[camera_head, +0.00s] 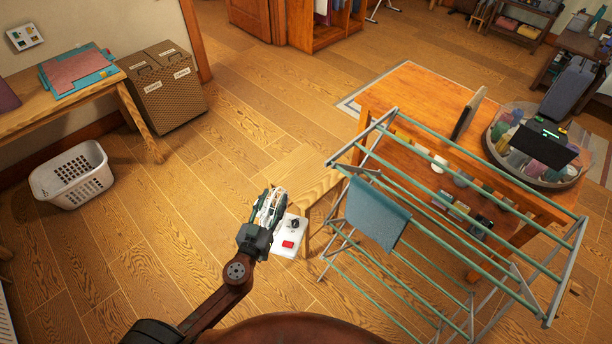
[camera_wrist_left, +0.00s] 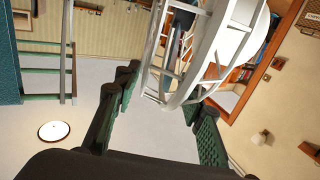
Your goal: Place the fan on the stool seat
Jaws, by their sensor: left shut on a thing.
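My left gripper (camera_head: 268,218) is shut on the white fan. The fan's round wire cage shows between the fingers, and its white base (camera_head: 289,244) with a red button and a dark knob sticks out on the right. In the left wrist view the cage (camera_wrist_left: 205,50) fills the space between the green-padded fingers (camera_wrist_left: 165,120). The wooden stool (camera_head: 318,186) stands just right of the fan, partly behind it and beside the drying rack. The gap between the fan base and the seat cannot be told. My right gripper is not in view.
A drying rack (camera_head: 440,195) with a blue cloth (camera_head: 376,213) stands close to the right of the stool. Behind it is a wooden table (camera_head: 405,100) with a round tray (camera_head: 575,180). A white basket (camera_head: 72,178) and wicker hamper (camera_head: 170,95) stand left. The floor between is clear.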

